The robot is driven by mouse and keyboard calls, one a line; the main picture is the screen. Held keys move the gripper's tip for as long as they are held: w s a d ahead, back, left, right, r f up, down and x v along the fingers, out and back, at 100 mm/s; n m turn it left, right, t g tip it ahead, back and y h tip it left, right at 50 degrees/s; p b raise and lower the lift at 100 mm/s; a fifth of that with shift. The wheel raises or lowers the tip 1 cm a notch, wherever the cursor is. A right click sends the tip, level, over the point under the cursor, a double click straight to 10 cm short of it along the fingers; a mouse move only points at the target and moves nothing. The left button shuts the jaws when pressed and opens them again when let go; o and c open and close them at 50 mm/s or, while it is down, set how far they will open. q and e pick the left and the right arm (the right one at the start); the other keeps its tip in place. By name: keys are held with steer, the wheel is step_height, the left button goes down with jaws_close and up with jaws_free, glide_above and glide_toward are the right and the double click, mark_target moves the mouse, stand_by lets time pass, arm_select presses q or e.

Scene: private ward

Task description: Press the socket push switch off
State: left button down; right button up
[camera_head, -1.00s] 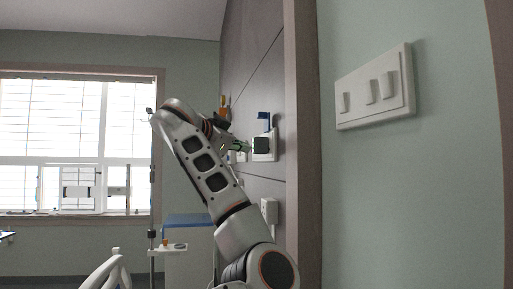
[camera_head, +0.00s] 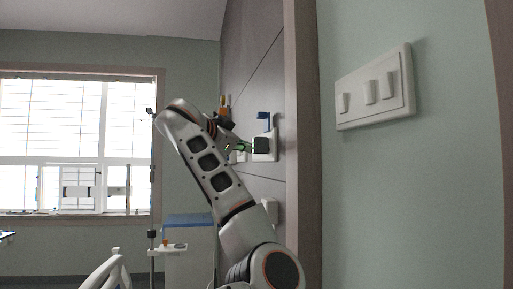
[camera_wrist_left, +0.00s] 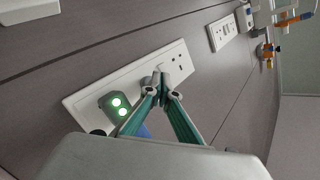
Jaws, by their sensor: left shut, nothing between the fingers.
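A long white socket panel (camera_wrist_left: 92,92) is fixed to the grey-brown wall in the left wrist view, with socket holes (camera_wrist_left: 176,60) at its upper right. It also shows in the head view (camera_head: 271,143). A dark green box with two lit round spots (camera_wrist_left: 117,106) sits on its lower-left part. My left gripper (camera_wrist_left: 161,80) is shut and empty. Its green fingers converge in front of the panel, between the box and the socket holes. I cannot tell whether the tips touch the panel. The push switch is not clearly visible near the fingertips. My right gripper is not in view.
A second white wall panel (camera_wrist_left: 223,30) lies farther along the wall. A blue piece (camera_head: 264,116) sits above the socket panel. A three-switch plate (camera_head: 375,88) is on the near green wall. A blue-topped cabinet (camera_head: 188,220) and bed rail (camera_head: 105,271) stand left.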

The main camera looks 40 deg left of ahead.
arm_select(q)
steer(key=shift+w+d, duration=0.3)
steer(key=shift+w, duration=0.05)
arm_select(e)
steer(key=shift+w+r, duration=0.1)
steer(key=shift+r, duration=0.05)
arm_select(q)
steer(key=shift+s+a, duration=0.15)
stand_by(0.4)
steer(key=shift+s+a, duration=0.5)
steer(key=shift+s, duration=0.1)
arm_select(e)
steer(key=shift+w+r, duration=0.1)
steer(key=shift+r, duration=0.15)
arm_select(q)
steer(key=s+a, duration=0.2)
steer(key=s+a+p, duration=0.1)
steer(key=s, duration=0.1)
steer(key=shift+s+a+p, duration=0.3)
steer(key=shift+s+a, duration=0.05)
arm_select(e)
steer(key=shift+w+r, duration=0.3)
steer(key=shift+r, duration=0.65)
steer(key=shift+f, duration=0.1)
